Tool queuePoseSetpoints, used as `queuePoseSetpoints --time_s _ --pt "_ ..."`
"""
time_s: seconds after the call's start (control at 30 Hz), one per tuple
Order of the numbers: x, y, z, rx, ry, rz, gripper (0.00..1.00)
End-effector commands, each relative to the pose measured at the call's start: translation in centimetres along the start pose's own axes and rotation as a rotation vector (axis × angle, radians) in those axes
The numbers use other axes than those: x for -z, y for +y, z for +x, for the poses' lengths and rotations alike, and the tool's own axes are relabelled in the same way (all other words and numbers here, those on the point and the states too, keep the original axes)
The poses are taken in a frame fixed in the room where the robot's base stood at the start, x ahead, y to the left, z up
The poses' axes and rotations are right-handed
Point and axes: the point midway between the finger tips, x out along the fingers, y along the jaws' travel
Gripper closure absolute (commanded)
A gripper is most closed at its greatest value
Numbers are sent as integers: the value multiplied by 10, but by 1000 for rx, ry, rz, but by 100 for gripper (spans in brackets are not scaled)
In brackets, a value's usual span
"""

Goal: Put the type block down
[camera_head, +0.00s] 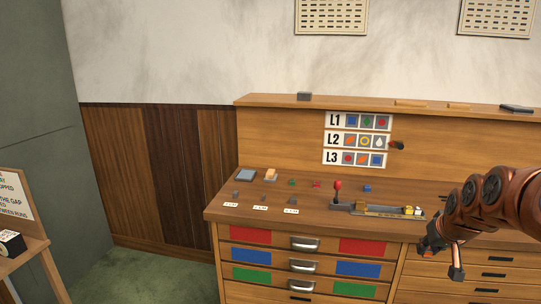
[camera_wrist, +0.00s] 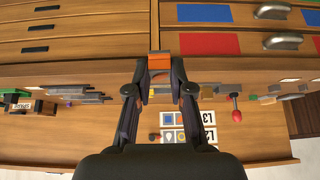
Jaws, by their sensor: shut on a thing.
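My gripper (camera_wrist: 159,80) is shut on a small orange type block (camera_wrist: 159,62) with a greyish end, held between its fingertips in the wrist view. The wrist picture is upside down. In the head view my gripper (camera_head: 444,258) is at the right, in front of the drawers below the bench top. The held block cannot be made out clearly there. The wooden bench top (camera_head: 260,208) carries several small coloured blocks, among them a blue one (camera_head: 367,188), a green one (camera_head: 292,183) and a red one (camera_head: 316,184).
A red-knobbed lever (camera_head: 338,187) stands mid-bench beside a metal composing tray (camera_head: 385,211). A chart with rows L1 to L3 (camera_head: 357,139) hangs on the backboard. Drawers with red, blue and green panels (camera_head: 250,236) are below. A side table with a sign stands at far left (camera_head: 22,255).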

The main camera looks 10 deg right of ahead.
Motion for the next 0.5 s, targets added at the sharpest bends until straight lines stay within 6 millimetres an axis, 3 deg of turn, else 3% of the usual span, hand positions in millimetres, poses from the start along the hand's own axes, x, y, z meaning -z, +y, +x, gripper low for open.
queuePoseSetpoints --time_s 0.27,0.5 --pt "8 -47 15 30 1 -40 100" --pt "8 -117 34 73 -1 -95 100"
